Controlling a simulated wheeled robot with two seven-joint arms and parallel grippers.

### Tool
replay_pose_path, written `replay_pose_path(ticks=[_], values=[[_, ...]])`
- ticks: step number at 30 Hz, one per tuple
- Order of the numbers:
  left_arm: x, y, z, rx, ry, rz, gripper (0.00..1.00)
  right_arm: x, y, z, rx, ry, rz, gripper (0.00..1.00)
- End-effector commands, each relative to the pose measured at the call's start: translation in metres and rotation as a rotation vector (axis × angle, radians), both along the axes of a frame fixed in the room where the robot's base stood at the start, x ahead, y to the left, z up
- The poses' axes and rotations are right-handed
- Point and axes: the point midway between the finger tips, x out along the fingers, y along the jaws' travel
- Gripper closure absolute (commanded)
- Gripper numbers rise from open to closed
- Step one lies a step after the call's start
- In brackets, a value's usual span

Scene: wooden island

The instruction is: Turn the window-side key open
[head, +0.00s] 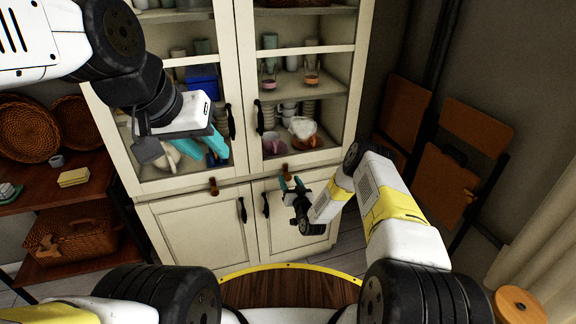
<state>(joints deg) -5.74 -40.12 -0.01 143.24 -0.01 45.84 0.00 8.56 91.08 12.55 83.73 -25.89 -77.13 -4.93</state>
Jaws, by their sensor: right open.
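A cream cabinet (193,188) with glass upper doors and solid lower doors stands ahead. Two small brown key-like pieces sit at the seam between upper and lower doors: the left one (213,186) and the right one (285,171), the latter nearer the curtain side. My left gripper (206,147) is in front of the left glass door. Its teal fingers overlap in view, so its opening is unclear.
Black handles (259,117) stick out from the doors. A wooden shelf (35,197) with baskets stands at left. Folded wooden chairs (450,175) lean on the right wall, near a curtain (550,225). A round wooden stool (519,304) is at lower right.

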Motion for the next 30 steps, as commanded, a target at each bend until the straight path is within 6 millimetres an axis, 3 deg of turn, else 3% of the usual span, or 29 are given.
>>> replay_pose_path(ticks=[6, 15, 16, 24, 30], values=[[0.0, 0.0, 0.0, 0.0, 0.0, 0.0, 0.64, 0.022, 0.007, -0.001, -0.001, 0.0, 0.001, 0.48], [0.0, 0.0, 0.0, 0.0, 0.0, 0.0, 0.64, 0.026, 0.009, 0.0, -0.001, 0.002, 0.0, 0.48], [0.0, 0.0, 0.0, 0.0, 0.0, 0.0, 0.64, 0.026, 0.009, 0.0, -0.001, 0.002, 0.0, 0.5], [0.0, 0.0, 0.0, 0.0, 0.0, 0.0, 0.64, 0.026, 0.009, 0.0, -0.001, 0.002, 0.0, 1.0], [0.0, 0.0, 0.0, 0.0, 0.0, 0.0, 0.64, 0.026, 0.008, 0.0, 0.006, 0.004, 0.0, 1.0]])
